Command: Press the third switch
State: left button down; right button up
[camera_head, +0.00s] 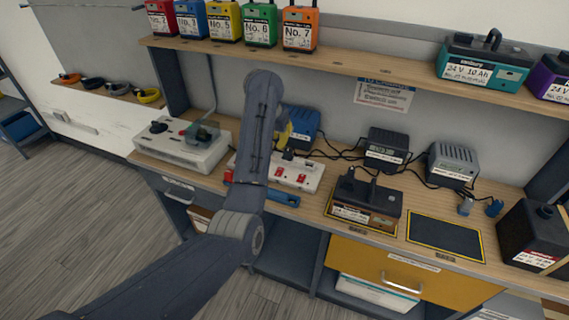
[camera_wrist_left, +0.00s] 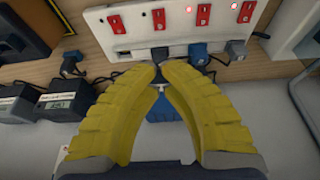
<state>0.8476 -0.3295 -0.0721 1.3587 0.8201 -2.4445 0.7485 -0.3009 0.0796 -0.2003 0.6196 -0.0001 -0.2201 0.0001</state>
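The white power strip (camera_wrist_left: 125,30) lies across the top of the left wrist view, and its right part shows in the head view (camera_head: 315,172). A red light glows by the middle switch and another by the right one. Plugs sit along the strip's near edge there. My left gripper (camera_wrist_left: 161,66) has yellow fingers with tips almost together and nothing between them. It appears just short of the strip's plug side. In the head view my arm hides part of the strip.
A blue charger (camera_head: 304,123) and grey chargers (camera_head: 452,163) with loose cables stand behind the strip. A battery (camera_head: 365,198) sits to its right, a white control box (camera_head: 180,145) to its left. A shelf with batteries (camera_head: 300,28) hangs above. A dark mat (camera_head: 445,236) is bare.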

pick_arm(q)
jog(key=shift+f, duration=0.1)
send_over(283, 167)
jog(key=s, duration=0.2)
jog(key=f, duration=1.1)
jog(key=shift+w+a+f, duration=0.25)
jog(key=shift+a+f, duration=0.05)
jog(key=shift+x, duration=0.85)
jog(key=shift+s+a+f, duration=0.1)
